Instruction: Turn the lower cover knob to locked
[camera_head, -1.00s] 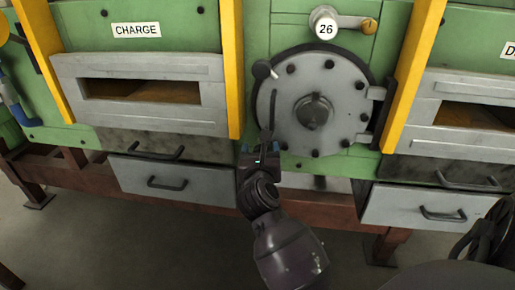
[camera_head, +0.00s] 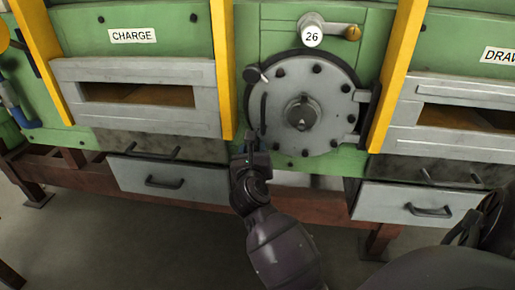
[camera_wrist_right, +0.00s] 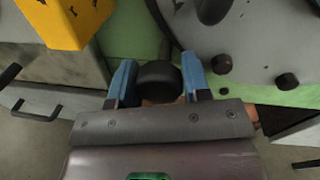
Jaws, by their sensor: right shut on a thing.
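The round grey cover (camera_head: 330,125) with bolts around its rim and a hub in its middle is on the green furnace front. My right gripper (camera_head: 251,143) is at the cover's lower left edge. In the right wrist view, my right gripper (camera_wrist_right: 167,80) has its two blue fingers on either side of a black round knob (camera_wrist_right: 158,78), shut on it. This lower cover knob is mostly hidden in the head view. The upper dark knob (camera_head: 252,73) sits at the cover's upper left edge. I cannot read a locked mark. My left gripper is not in view.
Yellow posts (camera_head: 222,75) (camera_head: 398,80) flank the cover. The grey charge opening (camera_head: 140,68) is on the left, another opening (camera_head: 460,90) on the right. Drawers with handles (camera_head: 165,183) (camera_head: 428,211) project below. A round 26 tag (camera_head: 312,37) is above.

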